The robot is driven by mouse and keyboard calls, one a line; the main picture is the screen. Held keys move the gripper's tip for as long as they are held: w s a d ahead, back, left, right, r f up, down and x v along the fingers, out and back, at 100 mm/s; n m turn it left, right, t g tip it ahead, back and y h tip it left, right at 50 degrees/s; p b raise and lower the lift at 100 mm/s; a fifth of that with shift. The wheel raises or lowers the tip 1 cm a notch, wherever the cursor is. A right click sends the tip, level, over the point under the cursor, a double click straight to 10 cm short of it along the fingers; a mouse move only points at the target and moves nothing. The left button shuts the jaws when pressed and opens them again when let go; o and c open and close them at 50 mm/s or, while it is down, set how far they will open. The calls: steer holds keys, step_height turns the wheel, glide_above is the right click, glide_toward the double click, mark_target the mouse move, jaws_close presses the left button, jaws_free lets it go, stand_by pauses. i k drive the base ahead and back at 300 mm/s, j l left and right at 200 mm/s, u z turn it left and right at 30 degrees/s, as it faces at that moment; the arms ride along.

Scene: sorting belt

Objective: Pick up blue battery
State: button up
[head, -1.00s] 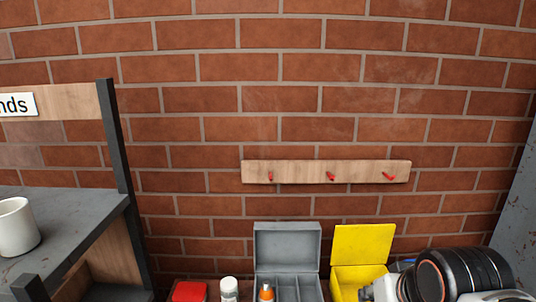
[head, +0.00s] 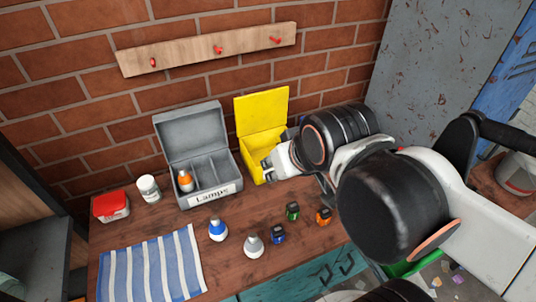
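The blue battery (head: 278,234) is a small dark block with blue on it, standing on the wooden bench top, just right of the grey-white bulb (head: 253,245). A green battery (head: 292,211) and an orange battery (head: 323,216) stand close behind it and to its right. My gripper (head: 270,169) is in front of the yellow box, behind the batteries in the picture and apart from the blue one. Its fingers are small and partly hidden by my arm, so their opening is unclear. I see nothing held in it.
An open grey box (head: 193,145) labelled "Lamps" holds an orange bulb (head: 185,181). An open yellow box (head: 258,115) stands beside it. A blue-and-white bulb (head: 217,229), striped cloth (head: 150,268), white bottle (head: 148,188) and red-lidded container (head: 110,206) are on the bench.

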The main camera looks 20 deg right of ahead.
mark_target(277, 231)
steer(key=k+l+z, duration=0.1)
steer(key=k+z, duration=0.25)
steer(key=k, duration=0.15)
steer(key=k+l+z, duration=0.35)
steer(key=k, duration=0.15)
steer(key=k+l+z, duration=0.35)
steer(key=k+j, duration=0.1)
